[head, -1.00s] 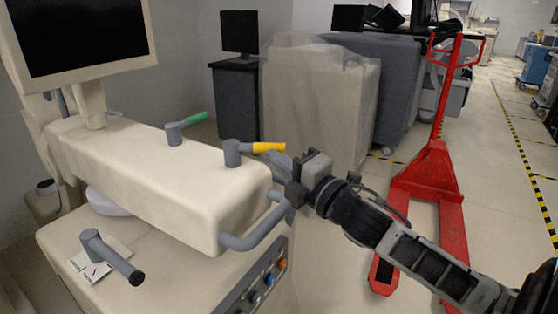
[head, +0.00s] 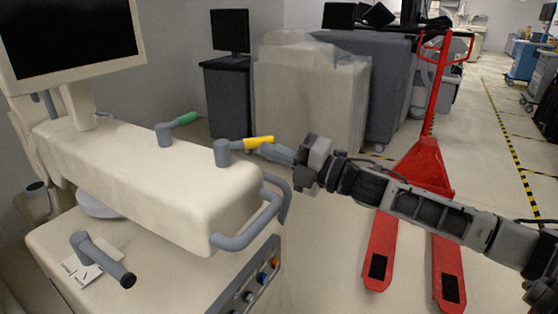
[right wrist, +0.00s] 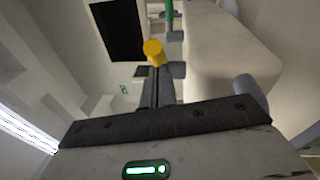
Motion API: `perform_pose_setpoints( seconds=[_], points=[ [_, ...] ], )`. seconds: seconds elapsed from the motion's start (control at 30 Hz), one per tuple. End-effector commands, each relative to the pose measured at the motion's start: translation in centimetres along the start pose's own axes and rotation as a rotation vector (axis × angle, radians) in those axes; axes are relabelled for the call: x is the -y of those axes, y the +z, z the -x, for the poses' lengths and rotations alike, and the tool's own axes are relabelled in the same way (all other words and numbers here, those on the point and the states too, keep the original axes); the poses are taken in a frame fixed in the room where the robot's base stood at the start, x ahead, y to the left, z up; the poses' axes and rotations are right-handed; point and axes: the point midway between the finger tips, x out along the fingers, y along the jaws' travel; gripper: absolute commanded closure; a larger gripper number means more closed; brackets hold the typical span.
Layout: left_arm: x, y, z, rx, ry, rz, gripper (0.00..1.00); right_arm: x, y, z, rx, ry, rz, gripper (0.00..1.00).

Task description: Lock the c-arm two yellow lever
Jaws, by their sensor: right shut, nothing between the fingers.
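The yellow lever (head: 258,141) sticks out to the right from its grey pivot on the near end of the cream C-arm beam (head: 150,175). Its yellow tip also shows in the right wrist view (right wrist: 153,52), just beyond the fingers. My right gripper (head: 272,151) is shut and empty, its fingers right beside the lever's outer end. Whether they touch it, I cannot tell. In the right wrist view the closed fingers (right wrist: 157,86) point at the lever. My left gripper is not in view.
A green lever (head: 185,119) stands further back on the beam. A grey handle (head: 255,228) curves around the beam's near end. A grey lever with a black tip (head: 103,258) is at lower left. Covered carts (head: 310,95) and a red pallet jack (head: 420,170) stand behind.

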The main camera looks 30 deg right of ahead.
Motion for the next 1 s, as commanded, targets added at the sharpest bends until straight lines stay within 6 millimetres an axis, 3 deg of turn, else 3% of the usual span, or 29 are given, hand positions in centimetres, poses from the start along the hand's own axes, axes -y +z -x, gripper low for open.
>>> perform_pose_setpoints(
  seconds=[0.03,0.37,1.0],
  points=[
    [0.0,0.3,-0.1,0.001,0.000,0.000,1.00,-0.1,0.9,-0.3,-0.040,0.007,0.005,1.00],
    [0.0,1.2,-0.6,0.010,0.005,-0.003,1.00,0.7,3.3,-2.2,-0.345,0.054,-0.047,1.00],
    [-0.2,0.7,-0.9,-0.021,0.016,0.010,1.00,1.4,5.3,-5.2,-0.339,0.052,-0.049,1.00]
  ],
)
